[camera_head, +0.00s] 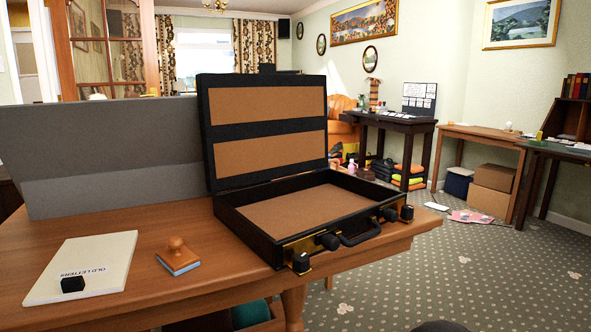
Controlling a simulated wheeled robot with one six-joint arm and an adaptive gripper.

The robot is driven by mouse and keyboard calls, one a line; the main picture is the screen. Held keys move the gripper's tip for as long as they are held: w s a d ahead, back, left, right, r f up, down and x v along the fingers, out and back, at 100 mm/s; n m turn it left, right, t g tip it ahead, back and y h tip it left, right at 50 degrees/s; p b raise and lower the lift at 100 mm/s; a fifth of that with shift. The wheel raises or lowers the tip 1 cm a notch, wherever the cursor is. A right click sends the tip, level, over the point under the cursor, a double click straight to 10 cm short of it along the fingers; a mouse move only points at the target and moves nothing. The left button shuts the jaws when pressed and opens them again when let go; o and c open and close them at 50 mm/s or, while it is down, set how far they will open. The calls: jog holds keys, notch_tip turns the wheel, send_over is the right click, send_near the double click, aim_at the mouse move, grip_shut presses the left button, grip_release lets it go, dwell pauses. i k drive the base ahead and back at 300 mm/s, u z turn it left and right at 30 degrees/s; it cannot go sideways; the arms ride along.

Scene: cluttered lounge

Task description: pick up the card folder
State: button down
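A flat cream folder (84,262) marked "OLD LETTERS" lies on the wooden table at the front left; it looks like the card folder. A small black block (73,284) rests on its near part, below the lettering. My gripper is not visible in this view, so its distance from the folder and its state do not show. A dark rounded shape at the bottom edge right of centre is too cut off to identify.
On the table (190,296), a wooden-handled stamp (178,257) with a blue base sits right of the folder. An open black briefcase (310,205) stands further right, its lid raised. A large grey panel (110,150) stands behind. Carpet (400,285) is mostly clear at right.

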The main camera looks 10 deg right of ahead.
aim_at(85, 267)
jog(key=u, duration=4.95)
jog(key=k, duration=1.05)
jog(key=z, duration=1.5)
